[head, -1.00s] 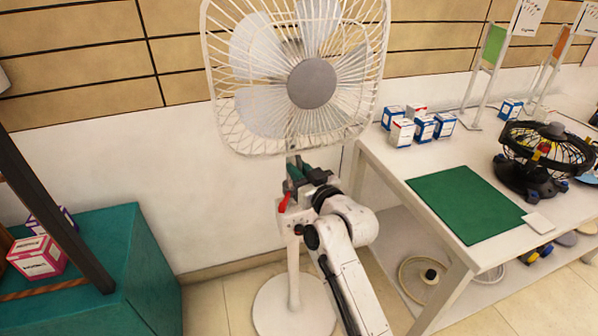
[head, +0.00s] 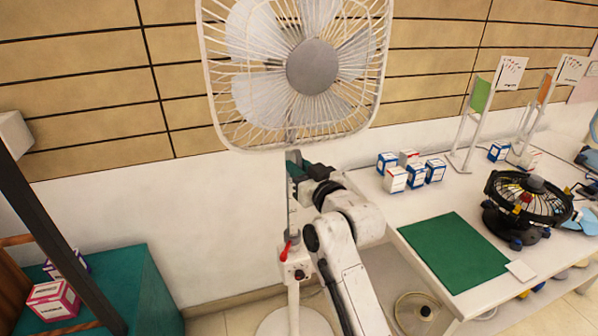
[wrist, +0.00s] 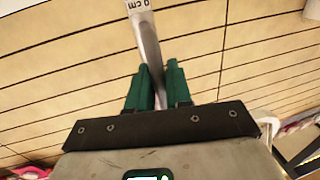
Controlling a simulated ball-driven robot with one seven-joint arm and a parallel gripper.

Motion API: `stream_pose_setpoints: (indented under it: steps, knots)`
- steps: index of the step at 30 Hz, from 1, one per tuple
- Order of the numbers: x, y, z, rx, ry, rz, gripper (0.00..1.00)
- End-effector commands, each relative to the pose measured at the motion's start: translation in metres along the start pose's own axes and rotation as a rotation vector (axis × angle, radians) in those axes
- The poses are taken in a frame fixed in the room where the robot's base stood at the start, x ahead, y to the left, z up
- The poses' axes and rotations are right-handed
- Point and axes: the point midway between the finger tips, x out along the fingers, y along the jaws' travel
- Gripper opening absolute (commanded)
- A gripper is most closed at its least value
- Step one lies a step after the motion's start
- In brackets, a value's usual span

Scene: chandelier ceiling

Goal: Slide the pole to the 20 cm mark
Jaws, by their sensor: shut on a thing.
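A white standing fan has a square cage head (head: 312,68) on a thin grey pole (head: 293,212). The pole rises from a collar (head: 296,265) with a red lever (head: 286,252) on a thicker white lower tube. My gripper (head: 296,160), with green fingers, is shut on the pole just below the fan head. In the wrist view the pole (wrist: 150,45) runs between the two green fingers (wrist: 155,90). A white label (wrist: 138,5) at the top reads "0 cm", its start cut off. The scale marks are too small to read in the head view.
A white table (head: 385,205) on the right holds a green mat (head: 455,252), several small boxes (head: 415,170) and a black round fan (head: 530,205). A teal cabinet (head: 140,285) with a pink box (head: 53,300) stands left. The wall is behind.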

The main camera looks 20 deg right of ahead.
Motion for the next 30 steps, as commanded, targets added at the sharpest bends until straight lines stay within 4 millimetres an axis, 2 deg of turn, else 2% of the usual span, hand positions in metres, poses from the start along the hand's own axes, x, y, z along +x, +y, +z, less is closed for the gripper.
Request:
stream_pose_setpoints:
  steps: [8,9,13,23,26,30]
  knots:
    - [0.000,0.000,-0.002,-0.001,0.005,0.001,0.00]
    - [0.000,0.000,-0.002,-0.001,0.005,0.001,0.22]
    - [0.000,0.000,-0.001,0.000,0.003,0.000,0.35]
    - [-0.004,0.000,0.001,0.000,0.001,0.000,0.35]
    - [-0.014,0.000,0.001,0.000,0.002,0.001,0.35]
    - [-0.037,0.000,0.002,0.000,0.001,0.001,0.35]
